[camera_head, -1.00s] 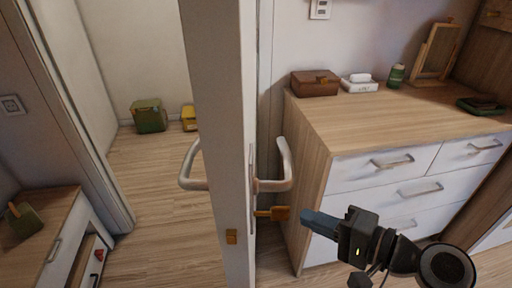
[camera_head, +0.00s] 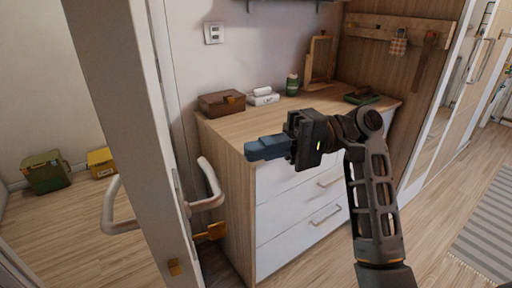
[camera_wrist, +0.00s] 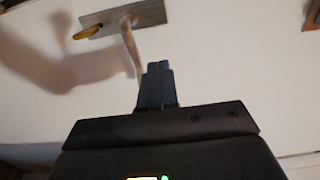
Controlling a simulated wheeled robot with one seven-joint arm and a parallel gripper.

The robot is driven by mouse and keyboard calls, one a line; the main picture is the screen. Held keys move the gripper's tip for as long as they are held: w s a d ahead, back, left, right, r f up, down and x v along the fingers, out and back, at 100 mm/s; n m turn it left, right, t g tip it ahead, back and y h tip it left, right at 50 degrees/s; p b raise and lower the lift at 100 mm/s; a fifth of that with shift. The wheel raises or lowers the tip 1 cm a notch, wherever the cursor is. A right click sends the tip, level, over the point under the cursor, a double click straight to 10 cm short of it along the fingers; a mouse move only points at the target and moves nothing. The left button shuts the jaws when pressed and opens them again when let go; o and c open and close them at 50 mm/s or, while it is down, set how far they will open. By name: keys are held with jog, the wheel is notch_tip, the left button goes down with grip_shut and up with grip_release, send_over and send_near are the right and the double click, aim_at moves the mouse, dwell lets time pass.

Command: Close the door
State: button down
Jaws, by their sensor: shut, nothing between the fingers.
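The white door (camera_head: 135,120) stands open, seen nearly edge-on at the left of the head view. It has a light metal lever handle on each side; the right-hand handle (camera_head: 207,188) faces my arm. A brass key (camera_head: 212,232) sits below that handle. My gripper (camera_head: 250,151) is shut and empty, right of the door and above the handle's height in the picture, apart from it. In the wrist view the fingers (camera_wrist: 156,72) point toward a pale door face (camera_wrist: 215,65), with a handle (camera_wrist: 131,45) and a brass key (camera_wrist: 88,32) just beyond the tips.
A dresser (camera_head: 228,127) with white drawers stands right of the door, behind my gripper. It carries a brown box (camera_head: 222,103) and small items. Green (camera_head: 46,172) and yellow (camera_head: 101,162) boxes lie on the floor beyond the door.

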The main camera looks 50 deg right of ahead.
jog(key=p+x, duration=0.1)
jog(key=x, duration=0.9)
jog(key=shift+w+a, duration=0.2)
jog(key=shift+a, duration=0.15)
